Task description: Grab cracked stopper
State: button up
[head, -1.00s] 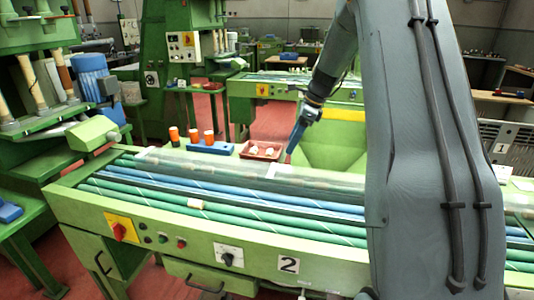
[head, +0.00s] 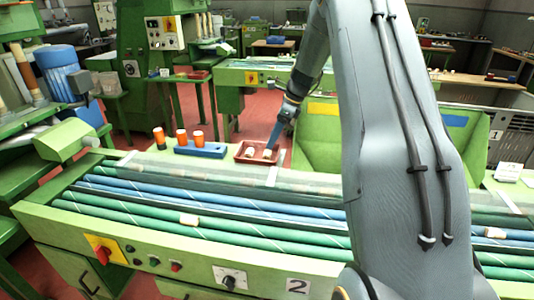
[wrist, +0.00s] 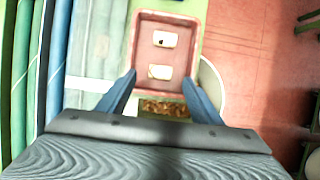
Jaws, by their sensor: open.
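A red tray (head: 241,158) stands behind the roller table and holds pale cork stoppers. In the wrist view, the tray (wrist: 199,40) shows two of them. The far stopper (wrist: 163,39) has a small dark mark; the nearer stopper (wrist: 160,72) looks plainer. I cannot tell for sure which is cracked. Brown, grainy material (wrist: 165,107) lies at the tray's near end. My gripper (wrist: 160,78) is open, its blue fingers on either side of the nearer stopper in the picture, with nothing between them gripped. In the head view, my gripper (head: 272,142) is at the tray's right side.
Green and blue rollers (head: 130,205) carry a stopper (head: 188,219) and another at right (head: 495,232). A clear cover (head: 200,175) runs along the table's back. A blue holder (head: 202,150) and orange-topped cylinders (head: 181,136) stand left of the tray. A green bin (head: 318,150) is at its right.

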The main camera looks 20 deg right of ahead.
aim_at(267, 152)
jog(key=shift+p+x, duration=1.5)
jog(key=shift+x, duration=2)
jog(key=shift+w, duration=0.15)
jog(key=shift+c, duration=0.2)
jog(key=c, duration=1.1)
